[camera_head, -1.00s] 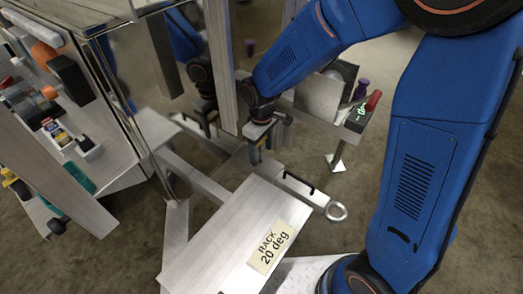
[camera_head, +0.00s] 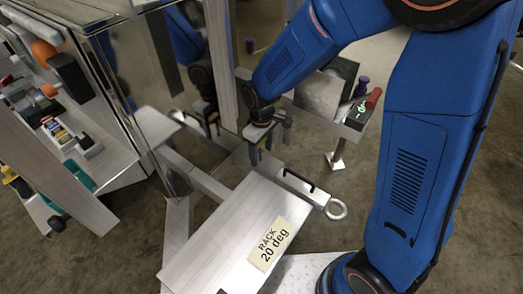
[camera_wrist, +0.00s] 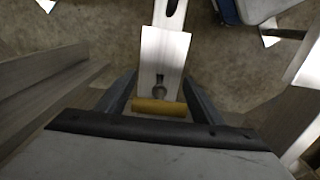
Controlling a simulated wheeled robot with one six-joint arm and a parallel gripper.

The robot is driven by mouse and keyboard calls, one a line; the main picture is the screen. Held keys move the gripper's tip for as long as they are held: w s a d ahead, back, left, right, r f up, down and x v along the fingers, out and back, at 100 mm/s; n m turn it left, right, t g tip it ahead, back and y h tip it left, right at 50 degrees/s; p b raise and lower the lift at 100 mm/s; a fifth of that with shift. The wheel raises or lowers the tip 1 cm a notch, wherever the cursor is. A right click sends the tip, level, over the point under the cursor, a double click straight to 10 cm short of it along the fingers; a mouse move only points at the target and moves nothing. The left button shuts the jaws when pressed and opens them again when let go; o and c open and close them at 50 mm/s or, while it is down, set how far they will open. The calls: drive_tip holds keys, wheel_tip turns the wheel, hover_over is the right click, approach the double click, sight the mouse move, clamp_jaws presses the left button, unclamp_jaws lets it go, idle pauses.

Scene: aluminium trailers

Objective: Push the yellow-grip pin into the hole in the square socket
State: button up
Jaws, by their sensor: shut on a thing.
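The yellow grip (camera_wrist: 160,107) of the pin lies crosswise between the fingers of my gripper (camera_wrist: 160,104) in the wrist view, and the fingers are shut on it. A grey metal shank shows just above the grip, at a dark hole in the pale square socket (camera_wrist: 167,50). I cannot tell how deep the shank sits in the hole. In the head view my gripper (camera_head: 268,148) points down behind the rack panel, near the far end of a silver bar (camera_head: 301,186). The pin cannot be made out there.
The rack panel (camera_head: 215,237) marked "20 deg" stands in front of my gripper. The silver bar ends in a ring (camera_head: 336,208). An upright post (camera_head: 220,65) is close on the left.

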drive_tip(key=shift+f, duration=2.15)
drive_tip(key=o, duration=1.1)
drive_tip(key=shift+r, duration=0.1)
wheel_tip(320, 180, up, 17)
drive_tip(key=shift+r, duration=0.1)
drive_tip(key=shift+f, duration=0.2)
drive_tip(key=c, duration=0.6)
drive_tip(key=shift+w+a+f+n, duration=0.1)
drive_tip(key=shift+f+n, duration=0.3)
drive_tip(key=shift+f, duration=0.15)
drive_tip(key=shift+w+a+f+n, duration=0.1)
drive_tip(key=shift+f+n, duration=0.3)
drive_tip(key=shift+f, duration=0.1)
clamp_jaws()
hover_over(261, 159)
drive_tip(key=shift+w+a+f, duration=0.1)
drive_tip(key=shift+f, duration=1.4)
drive_tip(key=shift+w+f, duration=0.1)
drive_tip(key=shift+f, duration=1.4)
